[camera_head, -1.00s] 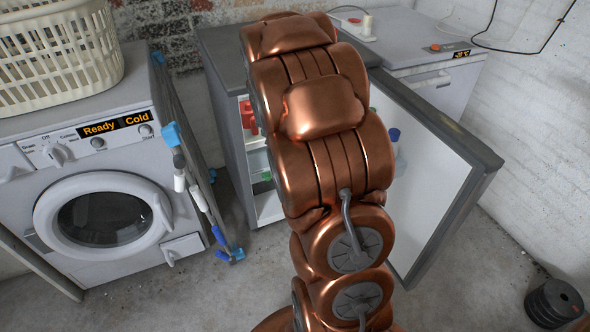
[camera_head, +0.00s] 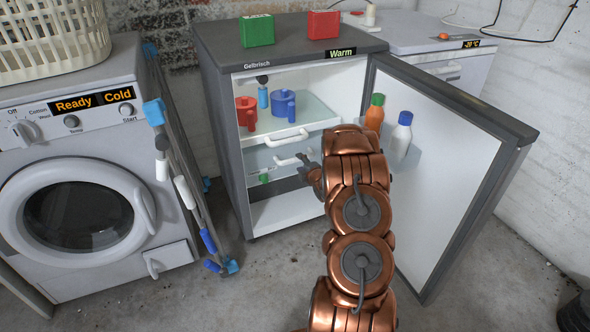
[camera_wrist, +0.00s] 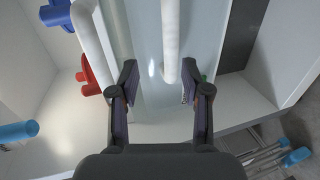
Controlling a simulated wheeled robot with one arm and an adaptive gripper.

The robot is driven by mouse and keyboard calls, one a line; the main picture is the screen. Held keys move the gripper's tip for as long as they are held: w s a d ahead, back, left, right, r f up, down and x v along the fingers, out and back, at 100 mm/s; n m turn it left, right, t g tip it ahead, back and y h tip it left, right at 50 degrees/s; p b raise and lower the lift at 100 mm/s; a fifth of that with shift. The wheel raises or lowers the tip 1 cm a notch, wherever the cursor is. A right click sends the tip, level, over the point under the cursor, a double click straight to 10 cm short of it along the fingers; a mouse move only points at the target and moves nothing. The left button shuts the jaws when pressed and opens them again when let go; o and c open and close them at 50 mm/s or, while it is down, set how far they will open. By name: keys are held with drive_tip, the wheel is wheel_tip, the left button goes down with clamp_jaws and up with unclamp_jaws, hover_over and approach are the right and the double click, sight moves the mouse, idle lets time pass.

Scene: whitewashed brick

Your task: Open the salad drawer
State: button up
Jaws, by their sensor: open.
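The small grey fridge (camera_head: 248,160) stands with its door (camera_head: 455,190) swung open to the right. Inside are two clear pull-out drawers with white bar handles: an upper handle (camera_head: 287,138) and a lower handle (camera_head: 286,161). No label shows which is the salad drawer. My gripper (camera_head: 304,166) is at the lower handle's right end. In the wrist view, my gripper (camera_wrist: 160,88) is open, with the lower handle (camera_wrist: 170,40) reaching between its fingertips, closer to the right finger. Contact cannot be told. The upper handle (camera_wrist: 91,45) lies left of the fingers.
A red mug (camera_head: 246,112) and blue mug (camera_head: 283,102) stand above the upper handle. A washing machine (camera_head: 90,190) and leaning mop-like poles (camera_head: 182,180) stand left. Two boxes (camera_head: 257,31) sit on the fridge.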

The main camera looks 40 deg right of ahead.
sight(296, 161)
drive_tip(key=shift+t, duration=0.4)
drive_tip(key=shift+w+d+f+b, duration=0.45)
drive_tip(key=shift+w+f, duration=0.15)
drive_tip(key=shift+w, duration=0.4)
drive_tip(key=shift+w+d+f+b, duration=0.3)
drive_tip(key=shift+w+d+f, duration=0.25)
drive_tip(key=shift+w, duration=0.4)
drive_tip(key=shift+w+d+f+b, duration=0.4)
drive_tip(key=shift+w+f, duration=0.25)
drive_tip(key=shift+w, duration=0.35)
drive_tip(key=shift+w+d+r, duration=0.1)
drive_tip(key=shift+w, duration=0.35)
clamp_jaws()
